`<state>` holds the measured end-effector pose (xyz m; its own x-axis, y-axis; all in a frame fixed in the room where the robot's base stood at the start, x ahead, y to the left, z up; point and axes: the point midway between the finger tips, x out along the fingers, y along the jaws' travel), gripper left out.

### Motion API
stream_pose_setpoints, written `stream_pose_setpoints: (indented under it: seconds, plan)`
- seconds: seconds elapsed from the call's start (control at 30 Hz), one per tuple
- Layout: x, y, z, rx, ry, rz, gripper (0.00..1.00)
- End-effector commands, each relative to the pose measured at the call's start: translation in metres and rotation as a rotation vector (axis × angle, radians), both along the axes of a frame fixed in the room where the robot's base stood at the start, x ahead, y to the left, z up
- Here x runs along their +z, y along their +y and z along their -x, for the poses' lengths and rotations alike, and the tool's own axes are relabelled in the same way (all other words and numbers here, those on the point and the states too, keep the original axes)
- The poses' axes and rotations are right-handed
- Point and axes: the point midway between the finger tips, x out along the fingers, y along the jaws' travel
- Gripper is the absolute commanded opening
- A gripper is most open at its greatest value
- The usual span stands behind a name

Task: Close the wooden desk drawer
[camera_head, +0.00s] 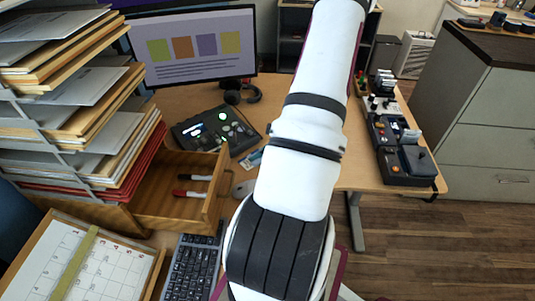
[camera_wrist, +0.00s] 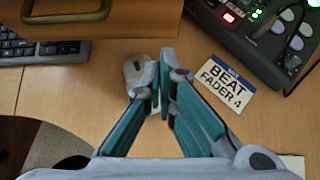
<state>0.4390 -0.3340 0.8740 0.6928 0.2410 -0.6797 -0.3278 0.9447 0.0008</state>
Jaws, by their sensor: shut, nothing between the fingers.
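The wooden desk drawer (camera_head: 214,194) stands pulled out from the wooden organizer under the paper trays in the head view. Red and black markers lie inside it. In the wrist view the drawer's wooden front (camera_wrist: 142,18) and its brass handle (camera_wrist: 68,14) show at the top left. My gripper (camera_wrist: 163,72) is shut and empty, its fingertips over the desk, below and to the right of the drawer front in the picture. I cannot tell whether it touches anything. My arm hides the gripper in the head view.
A pale mouse (camera_wrist: 136,70) lies beside my fingertips, with a "BEAT FADER 4" card (camera_wrist: 226,86) to the right. A keyboard (camera_head: 192,268) is before the drawer. A black control box (camera_head: 215,131), headphones (camera_head: 241,91) and a monitor (camera_head: 195,45) stand behind.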

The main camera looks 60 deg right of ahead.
Motion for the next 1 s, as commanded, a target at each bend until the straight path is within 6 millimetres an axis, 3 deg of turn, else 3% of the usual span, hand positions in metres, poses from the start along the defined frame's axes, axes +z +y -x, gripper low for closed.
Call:
stream_pose_setpoints:
  seconds: [0.13,0.4,1.0]
  plan:
    - [-0.020,0.008,-0.020,0.002,0.000,-0.004,0.00]
    - [-0.017,0.018,-0.050,0.003,0.000,0.000,0.00]
    - [-0.018,0.020,-0.063,0.002,0.000,0.002,0.00]
